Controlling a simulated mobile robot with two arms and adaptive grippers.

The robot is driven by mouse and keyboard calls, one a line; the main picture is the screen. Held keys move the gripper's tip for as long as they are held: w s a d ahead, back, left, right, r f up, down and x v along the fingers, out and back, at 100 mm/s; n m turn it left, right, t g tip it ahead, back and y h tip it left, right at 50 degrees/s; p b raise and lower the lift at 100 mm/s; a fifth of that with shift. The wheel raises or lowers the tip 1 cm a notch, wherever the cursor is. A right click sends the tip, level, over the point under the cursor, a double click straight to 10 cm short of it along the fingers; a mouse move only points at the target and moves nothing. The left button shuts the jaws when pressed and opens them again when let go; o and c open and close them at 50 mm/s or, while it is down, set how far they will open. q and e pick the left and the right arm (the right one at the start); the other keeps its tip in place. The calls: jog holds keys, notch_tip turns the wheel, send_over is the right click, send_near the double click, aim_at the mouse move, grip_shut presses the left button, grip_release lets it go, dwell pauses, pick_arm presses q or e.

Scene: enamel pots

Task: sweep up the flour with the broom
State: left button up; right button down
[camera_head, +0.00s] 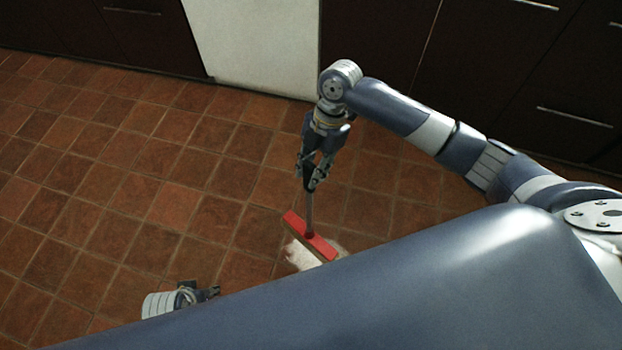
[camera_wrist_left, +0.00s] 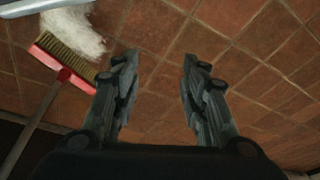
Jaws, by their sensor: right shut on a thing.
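The broom (camera_head: 310,236) has a red head and a grey handle. My right gripper (camera_head: 313,182) is shut on its handle, with the head down at the floor. White flour (camera_head: 301,255) lies on the tiles by the broom head, partly hidden by the head and my own body. In the left wrist view the broom head (camera_wrist_left: 62,62) with tan bristles is at the left, and the flour (camera_wrist_left: 74,34) lies just beyond the bristles. My left gripper (camera_head: 212,293) is low at the bottom left. Its fingers (camera_wrist_left: 157,65) are apart and empty, with bare tiles between them.
Terracotta floor tiles (camera_head: 120,190) are clear to the left of the broom. Dark cabinets (camera_head: 500,70) and a white panel (camera_head: 255,45) stand along the back. My own blue body covers the lower right.

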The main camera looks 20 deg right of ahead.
pick_arm(q)
notch_tip(320, 180, up, 9)
jog(key=t+b, duration=0.1)
jog(key=b, duration=0.6)
jog(key=w+d+r+t+h+b, duration=0.1)
jog(key=w+t, duration=0.3)
jog(key=w, duration=0.4)
jog(key=shift+d+r+t, duration=0.3)
jog(key=shift+d+r, duration=0.4)
jog(key=shift+r, duration=0.1)
pick_arm(e)
notch_tip(320, 180, down, 8)
jog(key=w+n+g+h, duration=0.1)
jog(key=n, duration=0.4)
jog(key=shift+w+f+n, duration=0.25)
jog(key=shift+n, duration=0.05)
jog(key=shift+f, duration=0.1)
pick_arm(q)
jog(key=shift+w+d+r+b, duration=0.1)
jog(key=shift+w+r+b, duration=0.05)
jog(key=shift+w+b, duration=0.15)
pick_arm(e)
jog(key=shift+f, duration=0.15)
pick_arm(q)
jog(key=shift+w+r+t, duration=0.1)
jog(key=shift+r+t, duration=0.1)
jog(key=shift+t, duration=0.1)
